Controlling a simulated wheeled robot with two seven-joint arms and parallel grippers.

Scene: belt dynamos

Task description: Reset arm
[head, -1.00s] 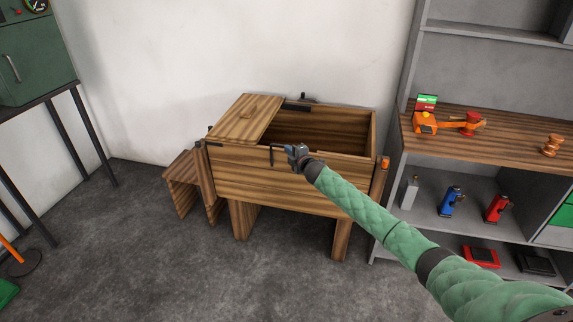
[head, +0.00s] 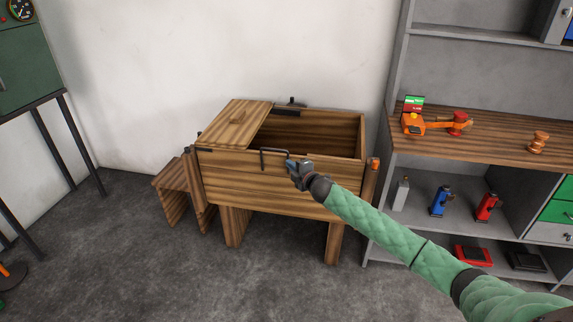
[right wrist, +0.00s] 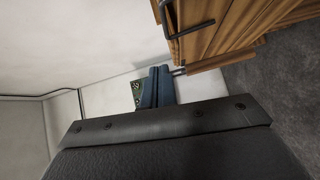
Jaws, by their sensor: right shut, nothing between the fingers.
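My right arm, in a green padded sleeve, comes in from the lower right of the head view. Its gripper (head: 292,164) is in front of the upper front wall of a wooden chest (head: 270,182), just right of a dark metal handle (head: 274,152). The fingers are together with nothing between them; they also show in the right wrist view (right wrist: 157,86), with the chest's wooden side (right wrist: 215,35) at upper right. I cannot tell whether the fingertips touch the chest. My left gripper is in neither view.
The chest's top is open on the right, with a wooden lid panel (head: 234,124) on the left. A small wooden step (head: 172,188) stands left of it. A grey shelf (head: 415,172) with a wooden worktop (head: 490,145) stands at right. Grey floor in front is clear.

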